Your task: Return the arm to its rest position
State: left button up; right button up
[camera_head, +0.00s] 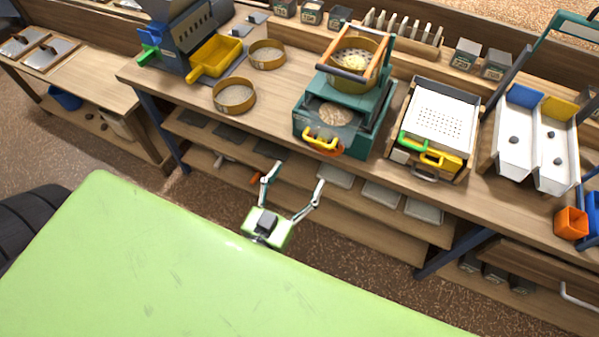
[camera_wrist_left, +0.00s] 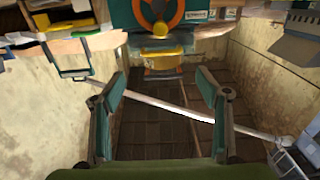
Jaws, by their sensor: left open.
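My left gripper (camera_head: 295,180) is in the middle of the head view, just beyond the edge of my green body. Its two fingers are spread wide, with nothing between them. It hangs in front of the wooden workbench (camera_head: 285,88), apart from it. In the left wrist view both fingers of the left gripper (camera_wrist_left: 160,95) stand apart with an empty gap. The rest of the left arm is hidden in the head view. My right gripper is not in view.
The bench holds a teal machine (camera_head: 345,118) with a sieve, a yellow scoop (camera_head: 216,57), round sieves (camera_head: 233,96) and a white perforated tray (camera_head: 442,118). White chutes (camera_head: 515,142) stand at the right. A lower shelf (camera_head: 232,155) lies beyond the gripper. A pale bar (camera_wrist_left: 165,104) crosses the wrist view.

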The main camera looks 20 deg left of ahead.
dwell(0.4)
pick_arm(q)
jog(key=s+d+f+g+b, duration=0.1)
jog(key=s+f+g, duration=0.2)
jog(key=f, duration=0.8)
jog(key=s+f+m+g+h+b, duration=0.1)
jog(key=s+f+g, duration=0.15)
jog(key=f, duration=0.75)
jog(key=s+d+f+g+b, duration=0.1)
jog(key=s+f+g, duration=0.25)
jog(key=f, duration=0.75)
jog(key=s+a+f+g+b, duration=0.1)
jog(key=s+a+f+g, duration=0.3)
jog(key=s+f, duration=0.6)
jog(key=s+a+f+m+g+y+b, duration=0.1)
jog(key=s+a+f+g, duration=0.3)
jog(key=s+f, duration=0.6)
jog(key=s, duration=0.4)
jog(key=shift+s+f+y+b, duration=0.3)
jog(key=shift+s+b, duration=0.05)
